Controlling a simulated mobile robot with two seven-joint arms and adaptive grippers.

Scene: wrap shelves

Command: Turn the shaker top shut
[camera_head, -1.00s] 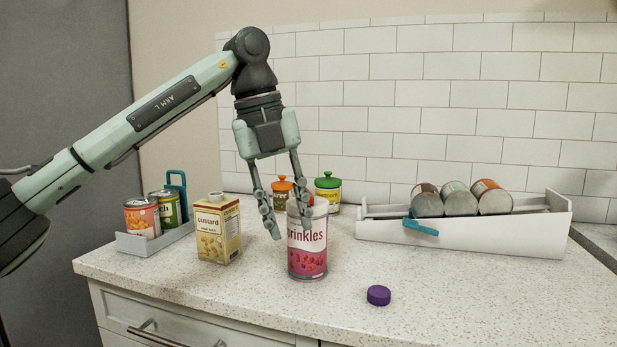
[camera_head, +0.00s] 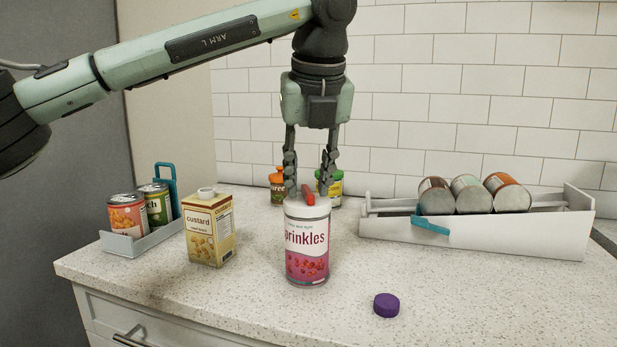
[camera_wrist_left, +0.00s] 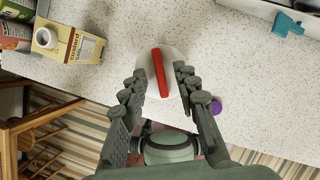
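The shaker (camera_head: 307,247) is a clear cylinder labelled "sprinkles" with pink contents and a white top. It stands upright on the counter. A red bar (camera_head: 308,194) lies across its top, and the bar also shows in the left wrist view (camera_wrist_left: 160,73). My left gripper (camera_head: 309,192) points down at the shaker top, its fingers apart on either side of it. In the left wrist view the open fingers (camera_wrist_left: 154,84) flank the white top (camera_wrist_left: 148,62) with visible space between them and the red bar. My right gripper is not in view.
A custard carton (camera_head: 210,229) and a grey caddy (camera_head: 148,243) with cans stand left. A purple cap (camera_head: 386,305) lies front right. A white can rack (camera_head: 500,233) with a blue lever (camera_head: 430,226) is at right. Two jars (camera_head: 278,186) stand behind the shaker.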

